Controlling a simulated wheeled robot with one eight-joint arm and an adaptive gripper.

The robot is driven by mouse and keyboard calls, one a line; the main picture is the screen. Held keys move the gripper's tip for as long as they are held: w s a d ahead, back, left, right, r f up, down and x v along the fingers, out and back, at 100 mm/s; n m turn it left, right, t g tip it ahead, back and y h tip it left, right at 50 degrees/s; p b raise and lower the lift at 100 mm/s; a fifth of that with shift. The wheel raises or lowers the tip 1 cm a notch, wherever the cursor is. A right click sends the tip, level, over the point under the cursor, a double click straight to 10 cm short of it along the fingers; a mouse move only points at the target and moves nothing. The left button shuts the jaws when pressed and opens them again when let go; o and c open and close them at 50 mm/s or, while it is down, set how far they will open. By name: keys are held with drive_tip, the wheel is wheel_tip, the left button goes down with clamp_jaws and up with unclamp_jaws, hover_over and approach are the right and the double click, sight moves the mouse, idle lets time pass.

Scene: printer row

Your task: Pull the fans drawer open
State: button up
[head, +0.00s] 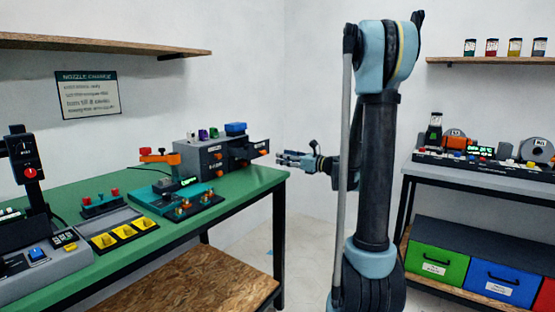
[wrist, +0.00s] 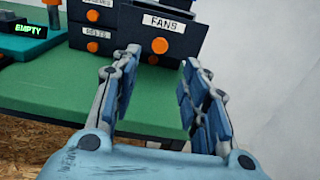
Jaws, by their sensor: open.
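The fans drawer is the dark drawer front labelled FANS (wrist: 185,40), with a round orange knob (wrist: 160,45), at the top middle of the wrist view. Its front stands out from the faces of the drawers to its left. In the head view the grey drawer cabinet (head: 200,160) is at the far right end of the green bench, and the jutting drawer (head: 243,150) is at its upper right. My gripper (head: 279,158) is open and empty, just right of the cabinet. In the wrist view its fingers (wrist: 160,58) spread below and either side of the knob, apart from it.
Other drawers with orange knobs (wrist: 92,16) are left of the fans drawer. The green bench (head: 235,188) holds a teal fixture (head: 160,195) and yellow bins (head: 125,233). Right of the bench is open floor, then a shelf rack with a green box (head: 437,250).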

drive_tip(key=shift+v, duration=1)
drive_tip(key=shift+s, duration=0.1)
drive_tip(key=s+d+f+n+g+h, duration=0.1)
drive_tip(key=s+f+n+g+h, duration=0.2)
drive_tip(key=s+f+n, duration=0.5)
drive_tip(key=s+d+f+n+g+h, duration=0.15)
drive_tip(key=s+n+h, duration=0.35)
drive_tip(key=s, duration=0.7)
drive_tip(key=s+d+f+n+g+h, duration=0.1)
drive_tip(key=s+d+f+n+h, duration=0.2)
drive_tip(key=s+d+n, duration=0.3)
drive_tip(key=s+d+f+n+g+h, duration=0.2)
drive_tip(key=s+d+f+n+h, duration=0.2)
drive_tip(key=s, duration=0.7)
drive_tip(key=d+f+n, duration=0.1)
drive_tip(key=d+f, duration=0.1)
drive_tip(key=d, duration=0.1)
drive_tip(key=shift+d+n, duration=0.2)
drive_tip(key=shift+n, duration=0.2)
drive_tip(key=shift+f, duration=0.15)
